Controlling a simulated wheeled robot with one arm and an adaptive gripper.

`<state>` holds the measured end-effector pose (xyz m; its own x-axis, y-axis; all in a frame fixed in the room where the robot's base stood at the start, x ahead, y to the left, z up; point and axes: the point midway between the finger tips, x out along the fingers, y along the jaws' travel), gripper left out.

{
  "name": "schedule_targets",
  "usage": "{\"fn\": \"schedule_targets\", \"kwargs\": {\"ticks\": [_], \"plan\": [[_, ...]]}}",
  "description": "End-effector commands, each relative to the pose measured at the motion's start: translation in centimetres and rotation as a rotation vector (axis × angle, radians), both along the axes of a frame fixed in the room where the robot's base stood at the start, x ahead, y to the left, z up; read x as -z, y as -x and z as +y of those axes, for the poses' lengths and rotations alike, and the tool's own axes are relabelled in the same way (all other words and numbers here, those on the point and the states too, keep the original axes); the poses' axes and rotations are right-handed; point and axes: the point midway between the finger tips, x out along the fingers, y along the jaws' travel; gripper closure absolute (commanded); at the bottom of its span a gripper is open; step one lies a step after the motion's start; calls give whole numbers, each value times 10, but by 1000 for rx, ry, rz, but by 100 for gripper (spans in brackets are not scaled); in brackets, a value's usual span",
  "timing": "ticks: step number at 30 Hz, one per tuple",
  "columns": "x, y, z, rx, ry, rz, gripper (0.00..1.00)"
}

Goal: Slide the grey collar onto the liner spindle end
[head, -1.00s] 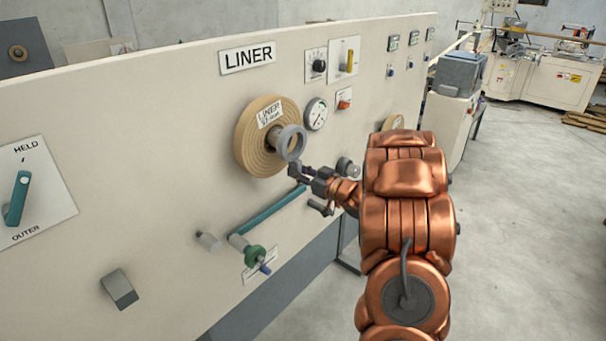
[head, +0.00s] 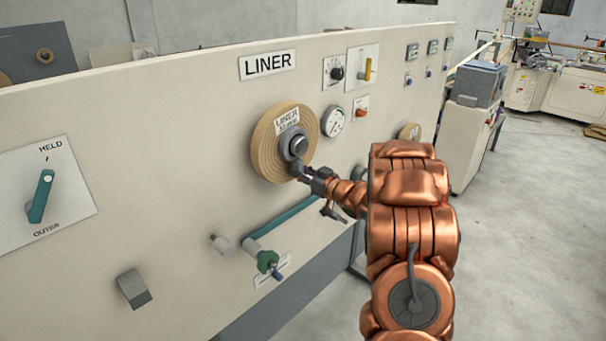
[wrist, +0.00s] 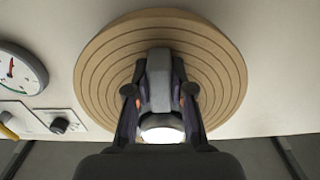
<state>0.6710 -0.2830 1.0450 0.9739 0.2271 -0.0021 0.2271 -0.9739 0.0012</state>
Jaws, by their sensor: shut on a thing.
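The grey collar (head: 288,148) is at the hub of the tan liner roll (head: 265,152), under the LINER sign. It appears to sit around the liner spindle end (head: 300,146), close to the roll's face; how far on it is, I cannot tell. My gripper (head: 300,170) is shut on the collar's lower rim. In the wrist view my gripper (wrist: 160,100) has a finger on either side of the grey collar (wrist: 160,78), in front of the roll's rings. A bright pale round end (wrist: 162,130) shows between the fingers, partly hidden.
A HELD/OUTER lever (head: 41,196) is far left. Open floor lies right.

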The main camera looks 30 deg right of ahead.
Motion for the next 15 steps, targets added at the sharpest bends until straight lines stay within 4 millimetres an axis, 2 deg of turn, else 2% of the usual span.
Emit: {"fn": "schedule_targets", "kwargs": {"ticks": [12,13,15], "plan": [[2,-2,1,-1,0,0,100],[2,-2,1,-1,-1,0,77],[2,-2,1,-1,-1,0,70]]}}
